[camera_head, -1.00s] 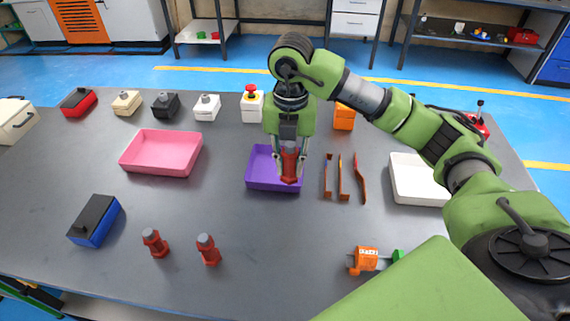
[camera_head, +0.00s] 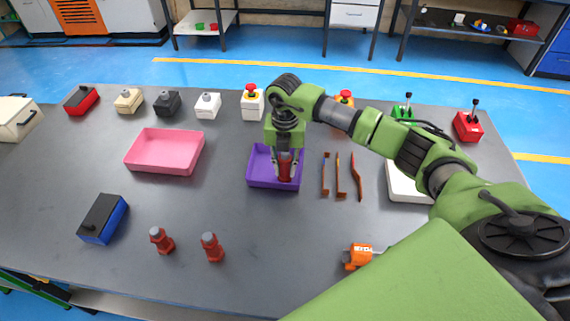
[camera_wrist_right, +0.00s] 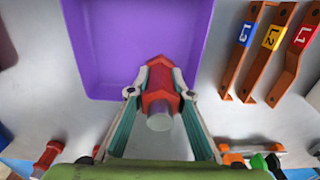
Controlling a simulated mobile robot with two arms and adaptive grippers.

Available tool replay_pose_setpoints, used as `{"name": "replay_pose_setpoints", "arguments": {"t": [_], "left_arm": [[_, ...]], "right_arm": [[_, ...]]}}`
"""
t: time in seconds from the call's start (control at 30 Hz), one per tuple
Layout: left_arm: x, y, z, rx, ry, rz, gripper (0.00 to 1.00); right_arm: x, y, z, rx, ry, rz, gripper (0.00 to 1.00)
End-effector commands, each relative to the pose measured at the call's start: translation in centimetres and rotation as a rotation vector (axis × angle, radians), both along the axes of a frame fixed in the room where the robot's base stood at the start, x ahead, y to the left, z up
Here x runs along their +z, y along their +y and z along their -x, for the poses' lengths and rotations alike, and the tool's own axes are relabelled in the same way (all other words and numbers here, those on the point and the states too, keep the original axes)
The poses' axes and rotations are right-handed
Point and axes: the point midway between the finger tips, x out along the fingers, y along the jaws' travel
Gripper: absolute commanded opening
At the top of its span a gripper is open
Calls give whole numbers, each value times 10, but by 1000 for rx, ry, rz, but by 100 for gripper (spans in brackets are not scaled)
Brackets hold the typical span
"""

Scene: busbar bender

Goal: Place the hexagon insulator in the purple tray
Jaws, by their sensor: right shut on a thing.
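My right gripper (camera_head: 284,172) is shut on a red hexagon insulator (camera_head: 284,163) with a grey end. In the right wrist view the insulator (camera_wrist_right: 160,90) sits between the two fingertips, over the near edge of the purple tray (camera_wrist_right: 135,40). In the head view the purple tray (camera_head: 258,176) surrounds the held insulator in the picture. I cannot tell whether the insulator touches the tray floor. My left gripper is not in view.
A pink tray (camera_head: 164,153) lies left and a white tray (camera_head: 405,184) right, partly behind my arm. Copper busbars (camera_head: 341,178) lie just right of the purple tray. A blue-black box (camera_head: 103,219) and an orange device (camera_head: 357,256) are nearer. Several boxes and switches line the back.

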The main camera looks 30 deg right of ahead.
Motion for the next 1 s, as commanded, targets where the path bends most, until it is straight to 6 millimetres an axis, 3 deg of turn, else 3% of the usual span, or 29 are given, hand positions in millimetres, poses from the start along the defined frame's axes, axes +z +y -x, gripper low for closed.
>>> {"name": "replay_pose_setpoints", "arguments": {"t": [0.27,0.3,0.33,0.77,0.87,1.0], "left_arm": [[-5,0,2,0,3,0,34],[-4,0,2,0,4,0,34],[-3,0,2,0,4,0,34],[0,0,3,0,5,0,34],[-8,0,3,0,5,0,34],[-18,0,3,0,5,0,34]], "right_arm": [[-5,0,0,0,-1,-1,0],[-3,0,0,0,0,0,30],[-3,0,0,0,0,0,37],[3,0,0,0,0,0,37],[14,0,-1,1,-4,1,37],[43,0,-2,0,-6,1,37]]}}
